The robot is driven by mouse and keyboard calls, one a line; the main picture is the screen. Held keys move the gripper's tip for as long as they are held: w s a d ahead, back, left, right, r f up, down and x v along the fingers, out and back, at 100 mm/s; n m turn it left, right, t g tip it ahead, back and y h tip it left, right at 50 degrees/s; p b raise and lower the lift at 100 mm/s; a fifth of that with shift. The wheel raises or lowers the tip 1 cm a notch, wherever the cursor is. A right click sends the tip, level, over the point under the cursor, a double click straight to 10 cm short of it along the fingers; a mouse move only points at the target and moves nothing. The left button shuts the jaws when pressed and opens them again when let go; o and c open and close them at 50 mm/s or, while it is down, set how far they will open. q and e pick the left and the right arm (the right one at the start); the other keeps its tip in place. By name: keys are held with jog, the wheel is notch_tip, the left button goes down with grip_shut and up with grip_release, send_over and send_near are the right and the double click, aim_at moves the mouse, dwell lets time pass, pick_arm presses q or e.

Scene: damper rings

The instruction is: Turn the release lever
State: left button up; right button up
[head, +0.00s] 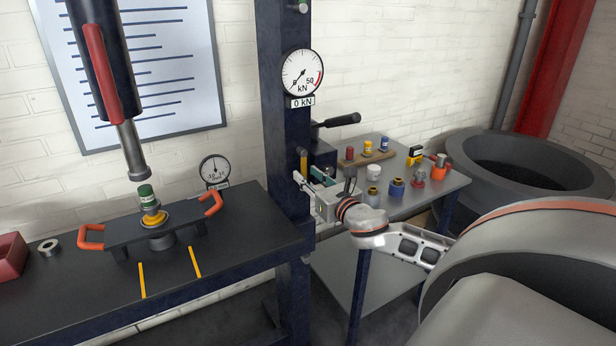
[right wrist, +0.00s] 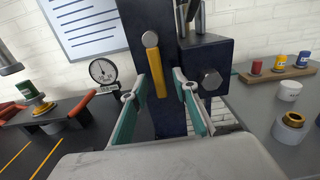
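The release lever is a yellow bar (right wrist: 157,75) hanging from a round pivot on the front of the dark blue press column (right wrist: 140,30). It points down, tilted very slightly. In the head view the lever (head: 304,160) shows small, just above my right gripper (head: 308,176). In the right wrist view my right gripper (right wrist: 160,84) is open, with its teal-padded fingers apart on either side of the lever's lower part. I see no clear contact; the exact depth is hard to tell. My left gripper is not in view.
A black pump handle (head: 337,121) sticks out right of the column, above a dark block (right wrist: 205,62). The force gauge (head: 302,73) reads about 0 kN. A fixture plate with orange handles (head: 155,226) stands left. A side table (head: 423,193) holds several small parts.

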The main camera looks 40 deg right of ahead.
jog(key=shift+r, duration=0.1)
jog(key=v, duration=1.2)
dwell(0.7)
